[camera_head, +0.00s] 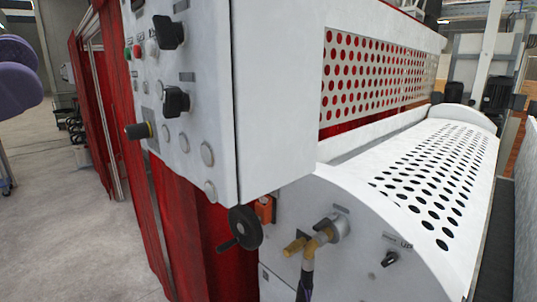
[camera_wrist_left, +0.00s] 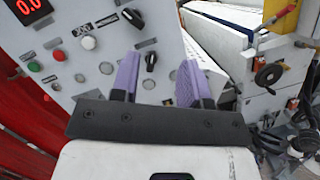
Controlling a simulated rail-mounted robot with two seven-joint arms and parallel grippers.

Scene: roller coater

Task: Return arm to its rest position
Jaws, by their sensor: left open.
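My left gripper (camera_wrist_left: 158,77) shows in the left wrist view. Its two purple fingers stand well apart, with nothing held between them. The fingers point toward a pale control panel (camera_wrist_left: 82,25), and a black knob (camera_wrist_left: 151,60) appears between them; the distance to it is hard to judge. In the head view, a rounded purple part, apparently of my left arm, shows at the left edge, and I cannot make out fingertips there. My right gripper is in neither view.
In the head view, the white control box (camera_head: 275,100) fills the middle, with black knobs and buttons on its face. Below right are a handwheel (camera_head: 245,228) and a perforated white cover (camera_head: 400,170). Red curtains (camera_head: 190,235) hang left. Open grey floor (camera_head: 50,200) lies further left.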

